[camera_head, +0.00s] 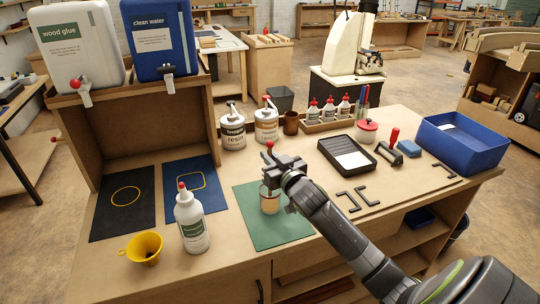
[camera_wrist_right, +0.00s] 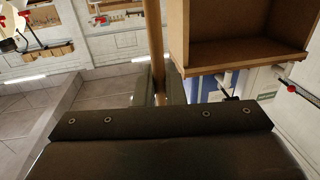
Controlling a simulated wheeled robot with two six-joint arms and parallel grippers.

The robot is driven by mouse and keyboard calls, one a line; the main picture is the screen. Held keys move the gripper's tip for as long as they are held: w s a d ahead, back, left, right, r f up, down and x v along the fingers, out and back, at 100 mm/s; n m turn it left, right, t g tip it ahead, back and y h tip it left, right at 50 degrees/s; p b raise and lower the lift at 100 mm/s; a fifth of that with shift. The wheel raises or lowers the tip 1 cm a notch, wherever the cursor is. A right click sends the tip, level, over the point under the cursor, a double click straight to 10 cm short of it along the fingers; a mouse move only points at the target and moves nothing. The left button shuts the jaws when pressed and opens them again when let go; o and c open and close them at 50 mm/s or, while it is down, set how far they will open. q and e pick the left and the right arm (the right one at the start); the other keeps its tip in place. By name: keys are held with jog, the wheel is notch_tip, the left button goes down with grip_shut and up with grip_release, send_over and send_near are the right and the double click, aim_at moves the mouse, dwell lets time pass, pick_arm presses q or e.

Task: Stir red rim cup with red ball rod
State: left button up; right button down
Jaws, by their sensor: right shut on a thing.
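The cup (camera_head: 269,201) stands upright on the green mat (camera_head: 262,232), below my right gripper. Its rim is mostly covered by the gripper, so its colour is hard to tell. My right gripper (camera_head: 272,168) is shut on the rod with a red ball (camera_head: 270,144) on top. The ball sticks up above the fingers. The rod's lower end is hidden, and I cannot tell how deep it reaches into the cup. In the right wrist view the wooden rod (camera_wrist_right: 157,55) runs between the fingers. My left gripper is not in view.
A white glue bottle (camera_head: 190,222) and a yellow funnel (camera_head: 144,247) stand left of the green mat. Resin cans (camera_head: 233,132) and a brown cup (camera_head: 291,123) stand behind. A black tray (camera_head: 347,155) and a blue bin (camera_head: 462,143) lie to the right. Bare table shows between mat and tray.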

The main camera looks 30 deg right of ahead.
notch_tip(320, 180, down, 5)
jog(key=b, duration=0.2)
jog(key=shift+r+b, duration=0.2)
jog(key=shift+b, duration=0.2)
jog(key=shift+s, duration=0.1)
